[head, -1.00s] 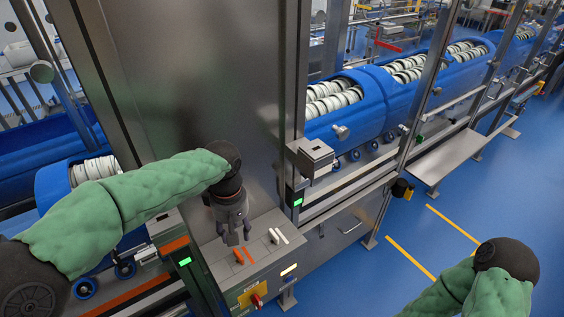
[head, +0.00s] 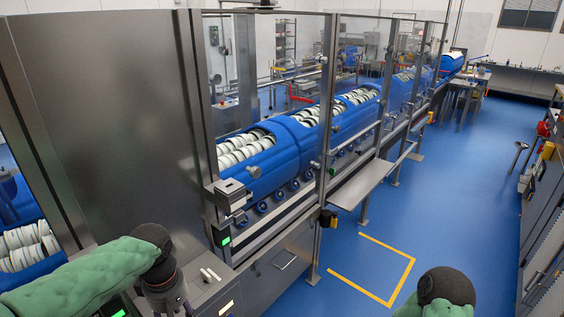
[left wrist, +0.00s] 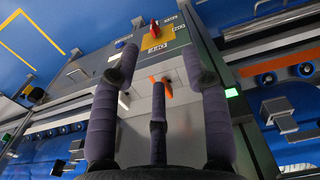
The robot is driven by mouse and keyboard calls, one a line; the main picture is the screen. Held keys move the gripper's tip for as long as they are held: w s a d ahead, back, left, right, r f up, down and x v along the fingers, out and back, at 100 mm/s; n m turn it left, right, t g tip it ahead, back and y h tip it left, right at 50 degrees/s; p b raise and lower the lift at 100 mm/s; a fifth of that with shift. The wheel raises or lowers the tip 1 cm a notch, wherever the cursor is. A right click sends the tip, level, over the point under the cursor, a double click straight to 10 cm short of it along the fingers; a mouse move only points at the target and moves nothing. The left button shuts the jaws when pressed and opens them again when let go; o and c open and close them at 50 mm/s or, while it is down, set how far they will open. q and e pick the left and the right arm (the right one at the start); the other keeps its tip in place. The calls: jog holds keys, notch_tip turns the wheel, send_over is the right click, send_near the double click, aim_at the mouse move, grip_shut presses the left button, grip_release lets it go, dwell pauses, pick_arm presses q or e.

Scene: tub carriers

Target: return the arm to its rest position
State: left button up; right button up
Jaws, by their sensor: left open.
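My left arm, in a green padded sleeve, comes in from the lower left of the head view. My left gripper (head: 172,308) points down at the bottom edge of that view, over the control panel (head: 225,288), its fingertips partly cut off. In the left wrist view the left gripper (left wrist: 160,70) shows its dark fingers spread apart with nothing between them. Beyond the fingers lie an orange lever (left wrist: 167,88), a white lever (left wrist: 124,101) and a red knob (left wrist: 154,28) on a yellow plate. My right arm shows only as a green sleeve and dark joint at lower right; its gripper is hidden.
A tall steel cabinet (head: 110,110) stands beside my left arm. Blue tub carriers (head: 265,165) holding white rings run behind clear guards with steel posts. A steel shelf (head: 362,185) juts out from the line. The blue floor (head: 440,200) at right is open, with yellow markings (head: 400,275).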

pick_arm(q)
jog(key=d+f+m+h, duration=0.25)
jog(key=d+f, duration=0.25)
jog(key=f, duration=0.6)
jog(key=d+f+m+h, duration=0.1)
jog(key=d+f+m, duration=0.25)
jog(key=f, duration=0.75)
jog(key=s+d+f+m, duration=0.1)
jog(key=s+d+f, duration=0.1)
jog(key=s+f, duration=0.3)
jog(key=s+d+f+m, duration=0.1)
jog(key=s+d+f, duration=0.2)
jog(key=s+f, duration=0.3)
jog(key=a+x, duration=0.1)
jog(key=x, duration=0.4)
jog(key=shift+f, duration=0.5)
jog(key=shift+s+a+h, duration=0.1)
jog(key=shift+s+h, duration=0.05)
jog(key=shift+h, duration=0.1)
